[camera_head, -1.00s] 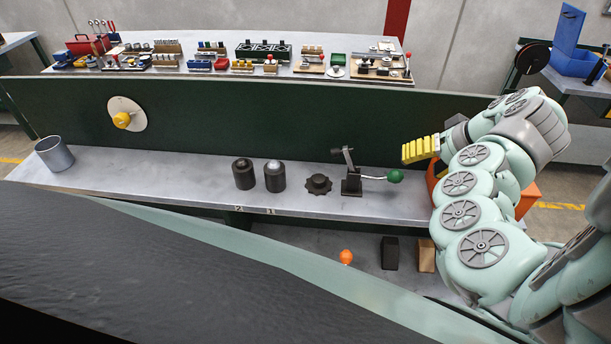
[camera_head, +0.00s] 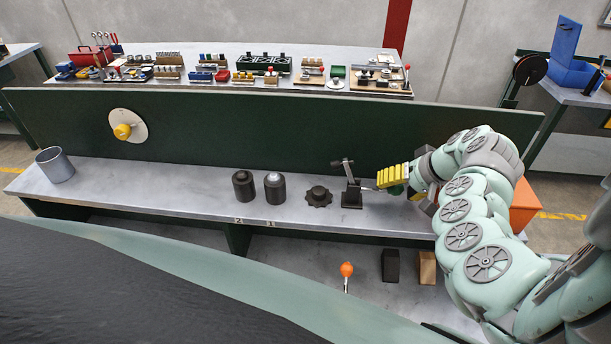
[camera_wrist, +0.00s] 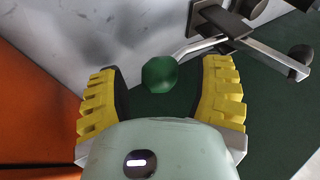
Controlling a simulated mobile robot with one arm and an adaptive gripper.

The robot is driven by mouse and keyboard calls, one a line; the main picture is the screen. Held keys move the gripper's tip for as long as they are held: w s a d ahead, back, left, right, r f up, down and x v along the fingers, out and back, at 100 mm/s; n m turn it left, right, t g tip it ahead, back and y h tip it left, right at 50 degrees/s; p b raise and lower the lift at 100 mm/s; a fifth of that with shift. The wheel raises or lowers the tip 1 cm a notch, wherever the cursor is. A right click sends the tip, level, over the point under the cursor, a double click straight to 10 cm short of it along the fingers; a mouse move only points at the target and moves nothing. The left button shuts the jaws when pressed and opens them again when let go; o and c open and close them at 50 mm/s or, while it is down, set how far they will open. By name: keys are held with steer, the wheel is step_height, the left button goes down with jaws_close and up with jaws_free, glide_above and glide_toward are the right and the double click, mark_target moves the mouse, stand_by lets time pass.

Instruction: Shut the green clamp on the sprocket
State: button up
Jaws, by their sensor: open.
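The clamp (camera_head: 351,190) stands on the grey bench shelf, with a dark base, an upright arm and a lever pointing right. Its green handle knob (camera_wrist: 160,74) shows in the wrist view between the two yellow fingers of my gripper (camera_wrist: 163,95), with gaps on both sides. In the head view my gripper (camera_head: 392,178) is at the lever's right end and hides most of the knob. The gripper is open and holds nothing. The dark toothed sprocket (camera_head: 319,196) lies flat on the shelf just left of the clamp, apart from its base.
Two dark cylinders (camera_head: 243,185) (camera_head: 275,187) stand left of the sprocket. A metal cup (camera_head: 55,165) is at the shelf's far left. A green back panel (camera_head: 250,125) with a yellow knob (camera_head: 122,131) rises behind. An orange box (camera_head: 524,205) is to the right. An orange knob (camera_head: 346,269) stands below.

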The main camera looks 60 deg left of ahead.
steer(key=shift+o, duration=0.2)
jaws_close()
stand_by(0.5)
